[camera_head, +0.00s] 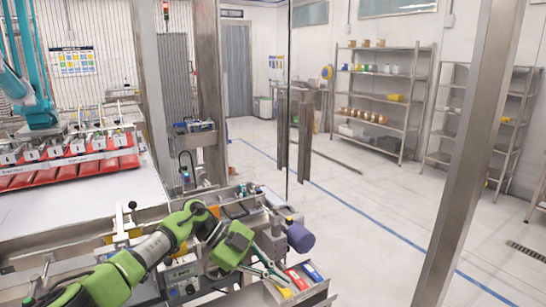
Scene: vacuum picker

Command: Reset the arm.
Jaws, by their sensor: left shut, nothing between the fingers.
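My left arm (128,268), green and grey, reaches in from the lower left over the workbench. Its left gripper (280,281) is at the lower middle, past the green wrist. The fingers look closed, with nothing seen between them. They are small here and hang close to a metal tray (322,291) holding red, blue and yellow items; I cannot tell whether they touch it. My right gripper is not in view.
A dark purple cylinder (300,237) is just right of the wrist. A teal vacuum picker (41,112) stands over red packs (75,168) at the left. A steel post (468,150) rises at the right.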

